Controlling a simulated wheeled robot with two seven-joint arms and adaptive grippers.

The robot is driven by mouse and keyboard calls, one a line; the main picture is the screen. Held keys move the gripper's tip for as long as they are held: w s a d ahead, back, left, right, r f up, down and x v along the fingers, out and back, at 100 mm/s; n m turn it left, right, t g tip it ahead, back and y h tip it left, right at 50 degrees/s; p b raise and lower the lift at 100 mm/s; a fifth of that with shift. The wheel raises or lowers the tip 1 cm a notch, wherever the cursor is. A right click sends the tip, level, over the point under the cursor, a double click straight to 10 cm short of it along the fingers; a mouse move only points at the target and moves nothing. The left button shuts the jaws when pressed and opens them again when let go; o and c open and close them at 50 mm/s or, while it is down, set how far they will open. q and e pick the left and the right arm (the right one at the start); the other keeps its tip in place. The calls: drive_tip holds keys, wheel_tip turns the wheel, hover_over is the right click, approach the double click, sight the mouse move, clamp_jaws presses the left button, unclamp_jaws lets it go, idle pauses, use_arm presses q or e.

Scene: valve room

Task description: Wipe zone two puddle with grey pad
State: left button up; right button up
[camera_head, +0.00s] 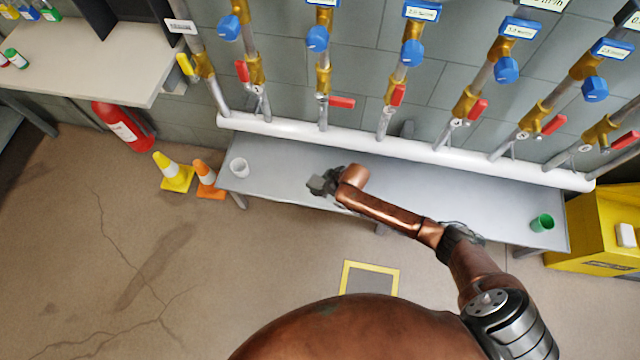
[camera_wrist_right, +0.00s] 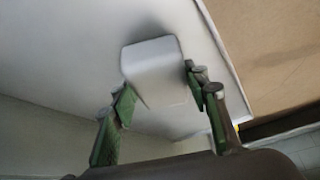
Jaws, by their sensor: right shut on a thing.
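My right gripper (camera_head: 322,185) is over the middle-left part of the grey bench, below the pipes. In the right wrist view its green-lined fingers (camera_wrist_right: 158,90) are shut on a light grey block-shaped pad (camera_wrist_right: 153,62). The pad is close to the bench top; I cannot tell whether it touches. A dark-edged, glossy patch (camera_head: 468,232) shows on the bench beside my right forearm, partly hidden; I cannot tell if it is the puddle. My left gripper is not in view.
Valve pipes and a white manifold (camera_head: 400,150) stand behind. Cones (camera_head: 174,172), an extinguisher (camera_head: 122,126) and a yellow cabinet (camera_head: 600,225) stand around.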

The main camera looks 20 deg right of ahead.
drive_tip(key=shift+f+b, duration=0.4)
drive_tip(key=shift+f, duration=0.6)
idle(0.6)
